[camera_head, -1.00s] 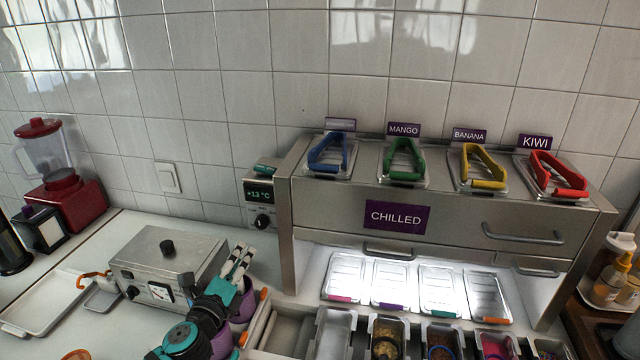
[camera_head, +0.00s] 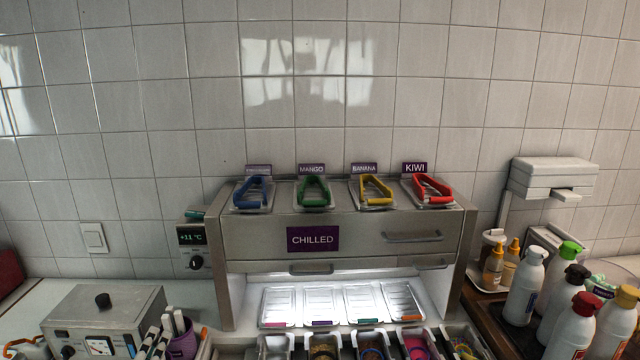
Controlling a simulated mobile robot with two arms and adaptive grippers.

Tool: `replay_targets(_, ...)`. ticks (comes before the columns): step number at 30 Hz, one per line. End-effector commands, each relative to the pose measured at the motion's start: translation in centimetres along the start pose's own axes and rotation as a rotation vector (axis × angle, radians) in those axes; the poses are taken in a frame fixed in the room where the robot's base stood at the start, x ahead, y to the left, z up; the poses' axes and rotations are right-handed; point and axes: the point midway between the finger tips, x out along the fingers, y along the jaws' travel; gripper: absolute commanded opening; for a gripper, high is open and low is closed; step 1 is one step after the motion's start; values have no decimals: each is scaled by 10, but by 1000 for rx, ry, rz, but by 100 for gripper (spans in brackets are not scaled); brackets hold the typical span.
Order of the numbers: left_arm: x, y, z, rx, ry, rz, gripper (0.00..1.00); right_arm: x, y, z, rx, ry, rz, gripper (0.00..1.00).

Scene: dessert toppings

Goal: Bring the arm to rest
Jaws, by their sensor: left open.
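My right gripper is out of view.
A steel box with a gauge (camera_head: 75,312) stands left. The CHILLED cabinet (camera_head: 262,238) carries several coloured-handled lids, with topping bins (camera_head: 322,343) in front. Bottles (camera_head: 524,290) crowd the right. A white counter strip lies at far left.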

Motion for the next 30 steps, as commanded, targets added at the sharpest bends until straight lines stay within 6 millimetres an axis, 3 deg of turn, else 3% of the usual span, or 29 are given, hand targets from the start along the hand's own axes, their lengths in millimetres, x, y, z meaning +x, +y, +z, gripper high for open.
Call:
replay_targets(3, -12, 9, -7, -121, -22, 57, 42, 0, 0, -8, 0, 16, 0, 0)
replay_targets(8, -30, 24, -16, -299, -61, 149, 42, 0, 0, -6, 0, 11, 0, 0)
replay_targets(14, -68, 51, -36, -600, -133, 332, 42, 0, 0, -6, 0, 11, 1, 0)
replay_targets(22, -152, 88, -82, -1063, -276, 687, 42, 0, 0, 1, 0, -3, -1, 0)
replay_targets(30, -237, 97, -128, -1386, -418, 1026, 42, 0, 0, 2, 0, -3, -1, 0)
